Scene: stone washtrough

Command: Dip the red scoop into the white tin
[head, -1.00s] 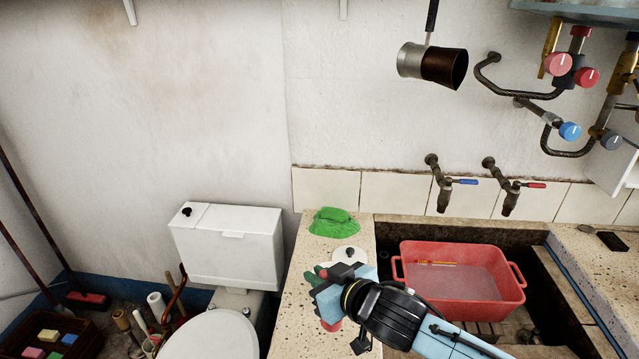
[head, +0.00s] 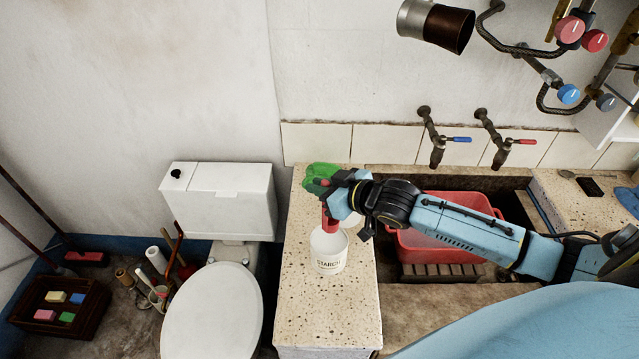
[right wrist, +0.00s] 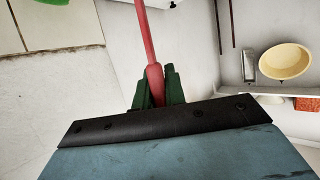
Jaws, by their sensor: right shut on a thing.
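The white tin (head: 328,262), marked STARCH, stands upright on the speckled counter left of the sink. My right gripper (head: 334,203) is above the tin, shut on the red scoop (head: 329,222). The scoop points down, and its lower end overlaps the tin's mouth; how deep it reaches inside I cannot tell. In the right wrist view the red handle (right wrist: 152,60) runs between the green fingertips (right wrist: 158,88). The scoop's bowl is not visible there. My left gripper is not in view.
A green cloth (head: 320,177) lies behind the gripper on the counter (head: 325,312). The sink with a red basin (head: 470,203) is to the right, under my arm. The toilet (head: 213,312) is left of the counter. The counter's front is clear.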

